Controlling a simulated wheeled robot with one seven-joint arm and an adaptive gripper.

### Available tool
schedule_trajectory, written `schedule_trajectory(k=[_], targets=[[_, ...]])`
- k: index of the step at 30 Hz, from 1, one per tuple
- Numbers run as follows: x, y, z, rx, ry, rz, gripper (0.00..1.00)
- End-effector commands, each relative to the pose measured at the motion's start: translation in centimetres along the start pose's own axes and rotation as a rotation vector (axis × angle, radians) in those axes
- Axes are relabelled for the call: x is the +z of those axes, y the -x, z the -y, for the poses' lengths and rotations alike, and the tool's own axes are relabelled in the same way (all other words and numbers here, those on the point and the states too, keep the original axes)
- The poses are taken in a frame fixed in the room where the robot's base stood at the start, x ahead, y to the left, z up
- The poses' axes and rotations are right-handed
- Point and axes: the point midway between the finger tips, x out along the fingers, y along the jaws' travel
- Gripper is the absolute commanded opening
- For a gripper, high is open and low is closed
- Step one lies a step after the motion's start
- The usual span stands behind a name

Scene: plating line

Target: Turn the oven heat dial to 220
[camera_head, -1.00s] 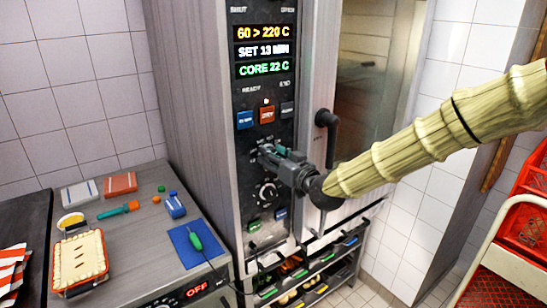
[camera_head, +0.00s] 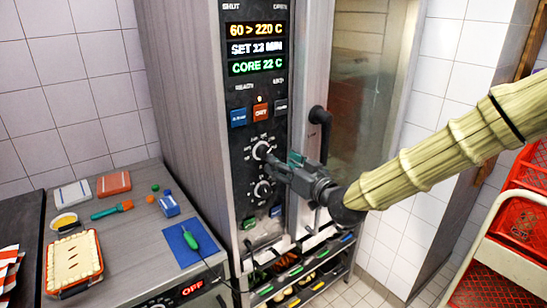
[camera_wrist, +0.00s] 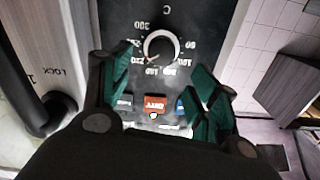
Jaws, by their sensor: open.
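The oven heat dial (camera_head: 262,150) is the upper round knob on the oven's dark control panel. It also shows in the wrist view (camera_wrist: 161,47), upside down, with its scale around it; its pale mark appears to point near 220. My gripper (camera_head: 281,161) is open and empty, just right of the dial in the head view. In the wrist view, its green-padded fingers (camera_wrist: 163,77) stand apart, with the dial visible beyond them.
A second dial (camera_head: 261,190) sits below, and a row of coloured buttons (camera_head: 261,113) above. The oven door handle (camera_head: 319,130) is close on the right. A counter on the left holds a pie (camera_head: 74,262) and a blue mat (camera_head: 190,240). Red crates (camera_head: 520,215) stand at right.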

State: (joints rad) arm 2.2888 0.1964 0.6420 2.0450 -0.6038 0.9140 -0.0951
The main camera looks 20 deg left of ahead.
Motion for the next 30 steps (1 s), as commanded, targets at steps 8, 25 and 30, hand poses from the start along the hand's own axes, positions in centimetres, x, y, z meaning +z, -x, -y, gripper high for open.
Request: schedule_trajectory(k=[8, 25, 30], targets=[[0.0, 3.4, 0.0, -0.001, 0.001, 0.000, 0.61], [1.4, 4.4, -0.3, 0.010, -0.012, 0.020, 0.61], [7.9, 6.2, -2.0, 0.063, -0.073, 0.122, 0.61]])
